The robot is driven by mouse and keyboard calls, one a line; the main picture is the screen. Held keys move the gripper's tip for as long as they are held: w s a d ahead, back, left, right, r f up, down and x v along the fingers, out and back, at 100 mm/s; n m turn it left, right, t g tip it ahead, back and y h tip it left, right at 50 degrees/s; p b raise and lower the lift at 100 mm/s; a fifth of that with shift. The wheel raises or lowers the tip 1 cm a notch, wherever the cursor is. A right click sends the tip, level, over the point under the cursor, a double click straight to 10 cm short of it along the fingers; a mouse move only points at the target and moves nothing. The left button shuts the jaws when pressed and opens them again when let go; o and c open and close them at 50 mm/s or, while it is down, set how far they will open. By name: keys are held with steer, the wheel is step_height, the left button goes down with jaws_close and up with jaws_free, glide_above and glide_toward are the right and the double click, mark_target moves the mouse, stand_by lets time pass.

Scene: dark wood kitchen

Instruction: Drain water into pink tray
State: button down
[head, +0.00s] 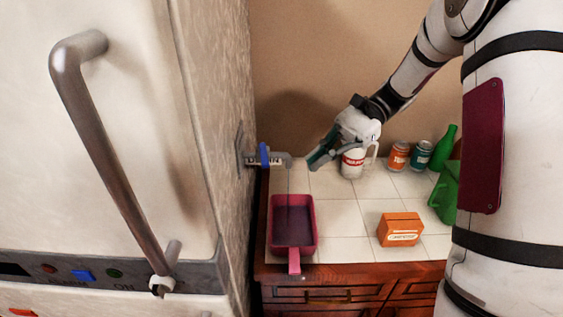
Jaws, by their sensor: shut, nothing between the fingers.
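The pink tray (309,228) sits on the white tiled counter, its handle toward the front edge. Dark liquid shows in it. A grey tap (278,160) with a blue lever (264,155) sticks out from the side wall of the large white unit. A thin stream of water (289,184) falls from its spout into the tray. My gripper (317,158) is shut and empty, just to the right of the spout and apart from it, above the counter.
A white mug-like container (352,164) stands partly behind my gripper. An orange can (398,156), a teal can (421,155) and green containers (446,190) stand to the right. An orange box (401,229) is near the front. The big metal door handle (108,165) juts out at left.

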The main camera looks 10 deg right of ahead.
steer(key=w+d+f+m+t+y, duration=0.1)
steer(key=w+d+m+t+y, duration=0.1)
steer(key=d+m+t+y, duration=0.3)
steer(key=m+p, duration=0.1)
steer(key=p, duration=0.2)
glide_toward(264, 154)
steer(key=s+a+f, duration=0.1)
steer(key=s+a, duration=0.1)
steer(key=a, duration=0.3)
steer(key=shift+w+a+y, duration=0.3)
steer(key=shift+w+a, duration=0.05)
steer(key=shift+a, duration=0.3)
steer(key=shift+t, duration=0.4)
steer(key=shift+s+a+m+t+p, duration=0.25)
steer(key=shift+a+m+t+p, duration=0.35)
steer(key=shift+a, duration=0.3)
